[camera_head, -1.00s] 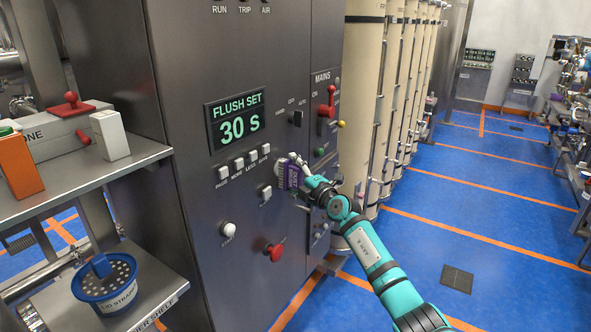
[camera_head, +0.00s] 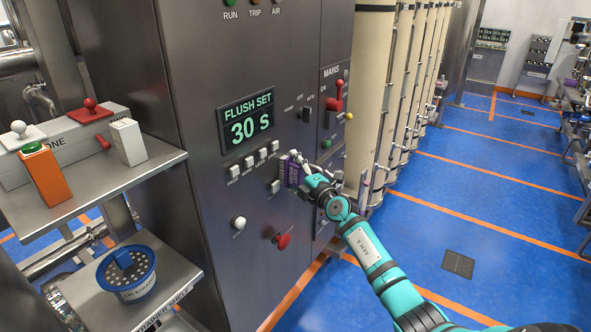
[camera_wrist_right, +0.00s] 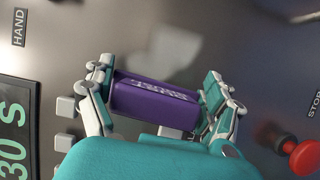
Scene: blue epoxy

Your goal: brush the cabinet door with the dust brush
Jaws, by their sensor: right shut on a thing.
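The dust brush (camera_head: 292,172) has a purple block with pale lettering. My right gripper (camera_head: 304,175) is shut on it, and the brush is held at the front of the grey cabinet door (camera_head: 205,200). In the right wrist view the purple block (camera_wrist_right: 155,100) lies between the two fingers of the gripper (camera_wrist_right: 157,103). The brush's far side faces the door; I cannot tell whether it touches. The left gripper is not in view.
At left, a shelf (camera_head: 130,170) holds boxes, and a blue strainer (camera_head: 127,272) stands lower. Blue floor lies open at right.

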